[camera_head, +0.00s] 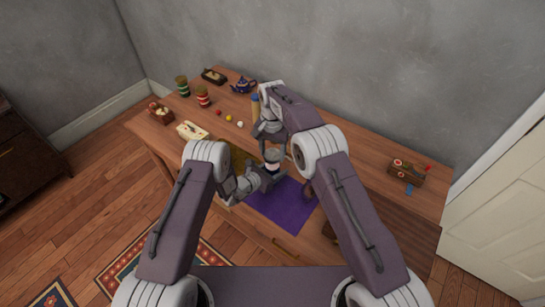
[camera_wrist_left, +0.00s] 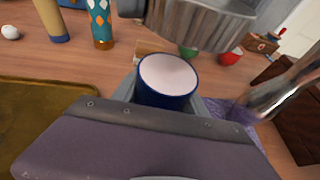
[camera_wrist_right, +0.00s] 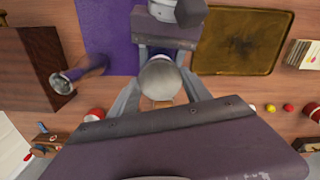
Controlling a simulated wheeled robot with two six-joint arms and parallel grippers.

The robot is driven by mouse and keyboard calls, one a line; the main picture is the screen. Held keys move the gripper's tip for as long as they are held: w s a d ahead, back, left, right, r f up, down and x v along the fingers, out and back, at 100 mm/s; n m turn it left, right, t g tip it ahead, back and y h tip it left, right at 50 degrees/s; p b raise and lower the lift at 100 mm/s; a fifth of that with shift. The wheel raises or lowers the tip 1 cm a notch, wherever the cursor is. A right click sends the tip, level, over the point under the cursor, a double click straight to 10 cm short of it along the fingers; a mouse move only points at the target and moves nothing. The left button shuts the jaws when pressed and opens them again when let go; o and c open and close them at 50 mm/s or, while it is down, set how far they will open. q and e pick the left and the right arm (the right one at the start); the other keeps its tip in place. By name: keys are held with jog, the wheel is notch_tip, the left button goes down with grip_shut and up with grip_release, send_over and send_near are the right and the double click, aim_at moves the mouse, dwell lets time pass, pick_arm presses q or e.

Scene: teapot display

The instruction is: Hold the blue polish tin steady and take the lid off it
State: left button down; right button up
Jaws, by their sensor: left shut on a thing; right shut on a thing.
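The blue polish tin (camera_wrist_left: 165,97) is upright between the fingers of my left gripper (camera_head: 268,172), which is shut on it. Its open top shows a pale, whitish surface in the left wrist view. The silver ridged lid (camera_wrist_left: 208,24) is off the tin and a little above it, tilted in that view. My right gripper (camera_wrist_right: 160,92) is shut on the lid, whose round grey top (camera_wrist_right: 160,80) shows between its fingers. In the right wrist view the lid hides most of the tin.
A purple cloth (camera_head: 285,207) lies below my grippers, with a brown tray (camera_wrist_right: 240,42) beside it. A shiny metal vessel (camera_wrist_right: 82,70) stands near a dark box (camera_wrist_right: 30,68). A blue teapot (camera_head: 243,86) and jars stand at the back left. A wooden holder (camera_head: 405,173) is at right.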

pick_arm(q)
jog(key=c, duration=0.5)
grip_release()
